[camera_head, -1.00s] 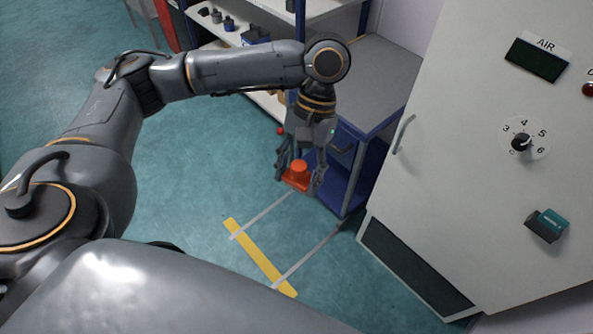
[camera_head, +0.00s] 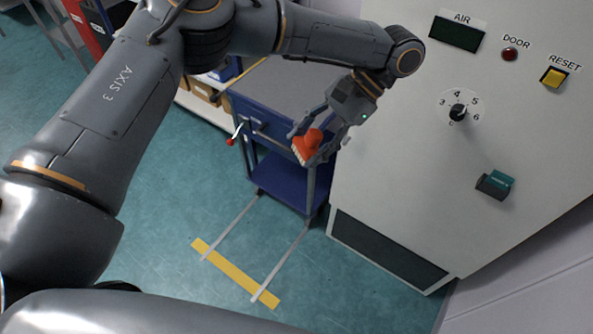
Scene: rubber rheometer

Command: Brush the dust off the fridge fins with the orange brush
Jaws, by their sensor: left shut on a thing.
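My left gripper (camera_head: 318,138) is shut on the orange brush (camera_head: 311,141). It holds the brush in the air in front of the blue cart, left of the tall pale cabinet (camera_head: 390,165). The brush's lighter bristle side points down and to the left. A dark grille (camera_head: 388,247) sits low on the cabinet front; whether it covers the fridge fins I cannot tell, and I see no dust on it. The brush is apart from the grille, above it and to its left. My right gripper is not in view.
The blue cart (camera_head: 283,183) with a grey top stands against the cabinet's left side, with a red-knobbed lever (camera_head: 231,141). Yellow tape (camera_head: 235,273) marks clear floor in front.

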